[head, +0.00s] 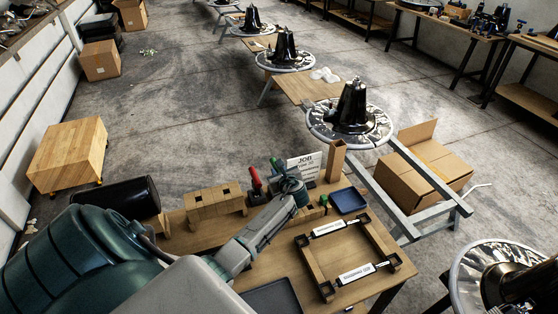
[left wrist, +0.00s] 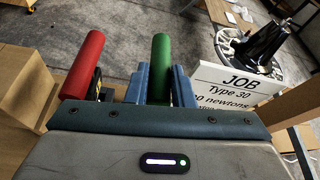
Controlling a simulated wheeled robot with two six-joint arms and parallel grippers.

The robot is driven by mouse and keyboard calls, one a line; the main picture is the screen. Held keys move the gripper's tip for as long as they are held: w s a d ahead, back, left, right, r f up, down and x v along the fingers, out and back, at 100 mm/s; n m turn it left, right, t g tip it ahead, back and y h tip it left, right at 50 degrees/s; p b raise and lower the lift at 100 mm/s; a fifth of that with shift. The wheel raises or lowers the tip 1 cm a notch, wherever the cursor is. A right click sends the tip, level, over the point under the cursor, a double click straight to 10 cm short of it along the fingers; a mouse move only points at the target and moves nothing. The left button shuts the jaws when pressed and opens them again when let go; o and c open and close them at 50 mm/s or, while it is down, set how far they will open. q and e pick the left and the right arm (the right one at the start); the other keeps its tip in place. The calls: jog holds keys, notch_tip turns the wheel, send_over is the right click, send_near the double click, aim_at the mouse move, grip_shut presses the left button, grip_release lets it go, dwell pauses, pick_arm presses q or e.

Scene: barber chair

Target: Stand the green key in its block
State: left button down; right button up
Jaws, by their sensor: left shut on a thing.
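The green key shows as a green handle (head: 276,163) just beyond my left gripper (head: 290,188). In the left wrist view the green handle (left wrist: 162,68) stands up between the two blue fingers of my left gripper (left wrist: 160,88), which is shut on it. Its lower end is hidden by the gripper. A red handle (left wrist: 82,62) leans just left of the fingers; it also shows in the head view (head: 255,178). A wooden block with dark square openings (head: 212,204) sits on the bench left of my gripper. I cannot tell whether it is the key's block. My right gripper is not in view.
A white JOB sign (head: 306,168) stands close behind my gripper. A tall wooden post (head: 336,160), a blue tray (head: 348,201) and a small green-topped item (head: 324,201) are to its right. A wooden frame (head: 312,268) lies nearer. A black cylinder (head: 125,198) is at the left.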

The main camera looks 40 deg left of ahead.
pick_arm(q)
jog(key=shift+f+b, duration=0.45)
jog(key=shift+f, duration=0.3)
jog(key=c, duration=1.2)
grip_release()
jog(key=shift+o, duration=0.2)
jog(key=b+v, duration=0.1)
jog(key=v, duration=1)
jog(key=shift+b, duration=0.3)
